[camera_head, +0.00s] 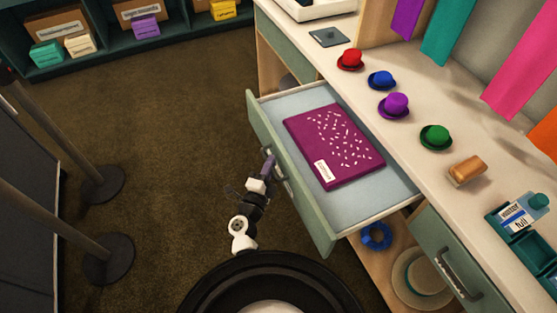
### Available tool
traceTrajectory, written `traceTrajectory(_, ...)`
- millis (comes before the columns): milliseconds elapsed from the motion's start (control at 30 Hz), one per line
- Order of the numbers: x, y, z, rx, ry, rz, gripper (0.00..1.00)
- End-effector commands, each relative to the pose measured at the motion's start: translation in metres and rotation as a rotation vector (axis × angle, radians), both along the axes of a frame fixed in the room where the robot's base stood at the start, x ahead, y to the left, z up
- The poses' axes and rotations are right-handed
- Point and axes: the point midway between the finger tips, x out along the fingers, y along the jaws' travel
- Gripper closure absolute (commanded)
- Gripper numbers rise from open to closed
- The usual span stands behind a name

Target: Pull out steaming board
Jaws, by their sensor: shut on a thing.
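A green-fronted drawer (283,101) in the counter stands pulled out, with a pale interior. A magenta board (358,175) with white speckles and a small white label lies flat inside it. The label is too small to read, so I cannot tell whether this is the steaming board. My gripper (271,166) is at the outer side of the drawer front and is shut on the drawer handle (280,166). The fingertips partly cover the handle.
Red (351,60), blue (382,80), purple (394,105) and green (436,137) hats sit on the counter. A wooden brush-like block (467,170) and a teal caddy (528,248) are at right. Dark posts (108,258) stand at left. The carpet (170,130) between is clear.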

Motion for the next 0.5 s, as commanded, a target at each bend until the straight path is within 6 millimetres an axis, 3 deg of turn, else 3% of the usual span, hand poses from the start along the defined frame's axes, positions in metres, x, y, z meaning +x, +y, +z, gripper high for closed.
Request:
traceTrajectory(400, -0.0004, 0.0041, 0.0009, 0.000, -0.002, 0.002, 1.00)
traceTrajectory(433, -0.0004, 0.0041, 0.0009, 0.000, -0.002, 0.002, 0.87)
traceTrajectory(500, -0.0004, 0.0040, 0.0008, 0.000, -0.002, 0.002, 0.78)
